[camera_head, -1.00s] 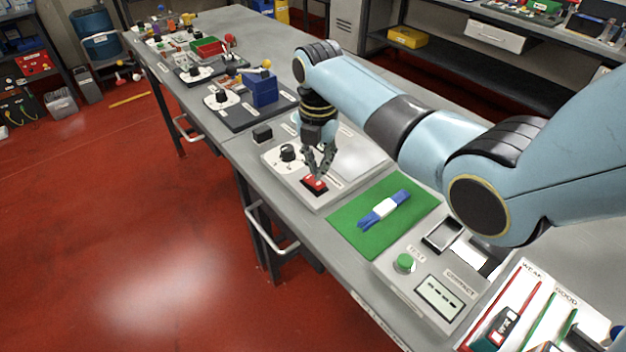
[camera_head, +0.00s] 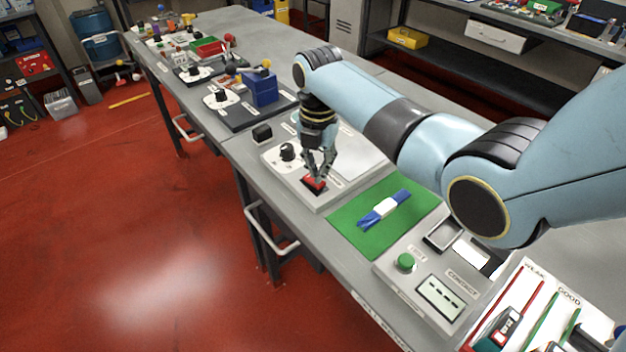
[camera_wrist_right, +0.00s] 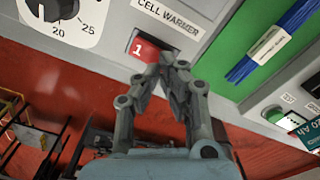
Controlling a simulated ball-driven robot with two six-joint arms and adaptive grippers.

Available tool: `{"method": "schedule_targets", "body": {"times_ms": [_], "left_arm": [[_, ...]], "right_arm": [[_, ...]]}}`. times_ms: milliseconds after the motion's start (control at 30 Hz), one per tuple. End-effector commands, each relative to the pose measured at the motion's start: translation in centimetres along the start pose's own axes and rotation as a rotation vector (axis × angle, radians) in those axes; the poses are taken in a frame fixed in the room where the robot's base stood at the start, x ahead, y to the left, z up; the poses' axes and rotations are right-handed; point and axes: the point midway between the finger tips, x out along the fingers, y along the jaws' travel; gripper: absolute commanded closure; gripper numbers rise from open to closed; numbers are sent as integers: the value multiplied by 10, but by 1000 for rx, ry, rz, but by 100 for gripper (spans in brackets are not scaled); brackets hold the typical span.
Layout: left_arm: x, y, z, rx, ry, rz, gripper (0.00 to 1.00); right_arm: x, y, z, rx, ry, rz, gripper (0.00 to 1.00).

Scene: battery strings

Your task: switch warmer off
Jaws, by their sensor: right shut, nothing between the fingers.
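The cell warmer (camera_head: 345,151) is a light grey panel on the bench with a black dial (camera_head: 288,152) and a red rocker switch (camera_head: 313,185) in a black frame. The switch also shows in the right wrist view (camera_wrist_right: 143,50), with a "1" on its visible part, beside the "CELL WARMER" label (camera_wrist_right: 168,17). My right gripper (camera_head: 319,178) is shut and empty, its fingertips pointing down at the switch. In the right wrist view the fingertips (camera_wrist_right: 175,60) overlap the switch's edge; I cannot tell whether they touch it. My left gripper is not in view.
A green mat (camera_head: 350,226) with a blue bundle (camera_head: 375,216) lies to the right of the warmer. A tester with a green button (camera_head: 405,262) stands beyond it. A blue block (camera_head: 262,90) stands on a dark base at left.

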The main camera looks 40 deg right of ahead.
Motion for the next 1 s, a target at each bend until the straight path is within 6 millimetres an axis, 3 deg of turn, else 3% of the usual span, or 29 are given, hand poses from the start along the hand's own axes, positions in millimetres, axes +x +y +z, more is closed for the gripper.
{"method": "schedule_targets", "body": {"times_ms": [1000], "left_arm": [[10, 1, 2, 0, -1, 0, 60]], "right_arm": [[16, 0, 0, 0, 0, 0, 100]]}}
